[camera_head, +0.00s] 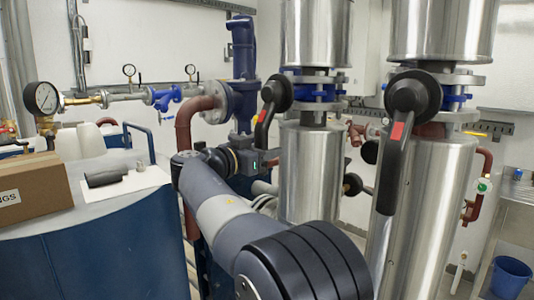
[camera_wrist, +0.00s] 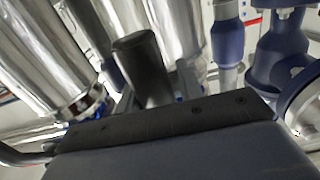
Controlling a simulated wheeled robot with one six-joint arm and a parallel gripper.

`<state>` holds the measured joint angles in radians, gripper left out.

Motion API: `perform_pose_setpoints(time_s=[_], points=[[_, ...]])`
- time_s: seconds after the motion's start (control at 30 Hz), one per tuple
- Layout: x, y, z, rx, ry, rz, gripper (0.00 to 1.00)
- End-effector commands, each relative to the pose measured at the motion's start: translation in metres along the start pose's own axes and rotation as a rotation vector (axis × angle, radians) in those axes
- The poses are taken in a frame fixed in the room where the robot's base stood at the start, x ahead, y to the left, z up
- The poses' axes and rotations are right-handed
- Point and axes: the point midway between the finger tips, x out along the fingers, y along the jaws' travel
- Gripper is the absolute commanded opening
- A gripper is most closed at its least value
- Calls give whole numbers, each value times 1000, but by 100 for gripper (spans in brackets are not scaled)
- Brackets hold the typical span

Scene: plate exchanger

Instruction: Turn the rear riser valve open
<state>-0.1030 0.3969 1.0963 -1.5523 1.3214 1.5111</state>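The rear riser valve is the farther of two valves in the head view, with a round black hub and a black lever (camera_head: 262,130) with a red mark. The lever hangs down, slightly left, along the steel-clad rear riser (camera_head: 310,170). My gripper (camera_head: 268,160) is close to the lever's lower end, its fingers too small to make out there. In the wrist view, a dark blunt bar (camera_wrist: 142,65), apparently the lever's grip, rises just beyond the gripper body. Narrow dark parts flank it. I cannot tell whether the fingers touch it.
The front riser valve's larger black lever (camera_head: 393,160) hangs at the right, nearer the camera. A blue flanged pipe (camera_head: 243,75) stands left of the rear riser. A cardboard box (camera_head: 35,190) and a dark cylindrical object (camera_head: 104,178) lie on the blue unit at the left.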

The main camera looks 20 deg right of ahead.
Motion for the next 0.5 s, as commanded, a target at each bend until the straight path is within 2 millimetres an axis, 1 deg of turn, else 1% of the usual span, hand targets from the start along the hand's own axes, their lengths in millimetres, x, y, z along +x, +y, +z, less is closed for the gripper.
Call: perform_pose_setpoints(time_s=[0.03, 0.17, 0.2, 0.4, 0.5], points=[[0, 0, 0, -1, 0, 0, 39], [0, 0, 0, -2, -1, 2, 50], [0, 1, 0, -3, -1, 2, 51], [0, 1, 1, -4, -1, 4, 51], [-5, 1, 1, -4, -1, 3, 51]])
